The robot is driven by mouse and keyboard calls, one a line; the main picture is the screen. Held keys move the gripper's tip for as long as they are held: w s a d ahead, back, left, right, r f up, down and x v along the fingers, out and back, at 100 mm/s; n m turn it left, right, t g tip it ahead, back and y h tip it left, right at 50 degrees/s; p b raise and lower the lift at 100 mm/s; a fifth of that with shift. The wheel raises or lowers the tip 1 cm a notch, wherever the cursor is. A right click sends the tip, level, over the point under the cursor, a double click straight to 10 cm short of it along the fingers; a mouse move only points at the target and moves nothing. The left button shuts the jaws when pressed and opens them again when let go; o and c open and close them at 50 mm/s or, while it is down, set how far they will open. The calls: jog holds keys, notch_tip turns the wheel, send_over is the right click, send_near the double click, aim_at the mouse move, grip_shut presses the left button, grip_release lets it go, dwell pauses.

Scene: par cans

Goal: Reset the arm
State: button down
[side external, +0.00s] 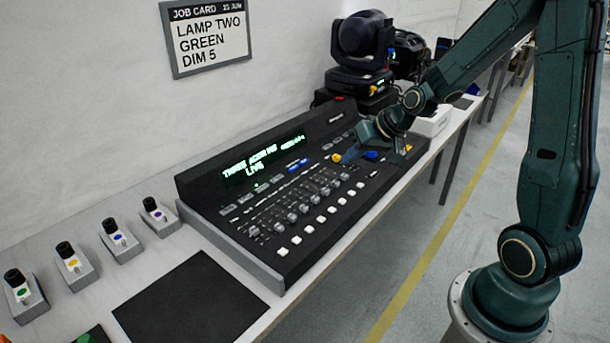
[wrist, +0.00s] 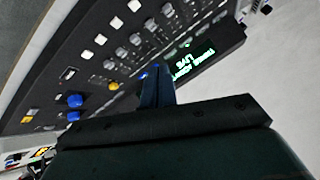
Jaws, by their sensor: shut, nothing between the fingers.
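My gripper (side external: 350,155) is at the right part of the black lighting console (side external: 232,245), low over the panel. Its fingertips appear beside a yellow knob (side external: 336,158) and a blue knob (side external: 371,155); I cannot tell whether they touch the panel. In the wrist view the fingers (wrist: 157,72) are together and hold nothing. They point toward the console, with its green-lit screen (wrist: 192,60) just beyond to the right. The yellow knob (wrist: 113,86) and blue knobs (wrist: 75,101) lie to their left.
A job card (side external: 207,35) on the wall reads LAMP TWO GREEN DIM 5. Several small lamps on grey blocks (side external: 122,242) and a black mat (side external: 190,302) are at the left. A black moving-head light (side external: 360,50) stands behind the console. The floor (side external: 405,240) in front is clear.

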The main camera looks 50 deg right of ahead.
jog(key=s+a+r+n+g, duration=0.1)
jog(key=s+a+r+n, duration=0.2)
jog(key=s+a+r, duration=0.65)
jog(key=s+r, duration=0.1)
jog(key=s, duration=0.4)
jog(key=s+a+r+n+g+h, duration=0.1)
jog(key=s+r, duration=0.1)
jog(key=s, duration=0.5)
jog(key=shift+a+r, duration=0.3)
jog(key=shift+a, duration=0.1)
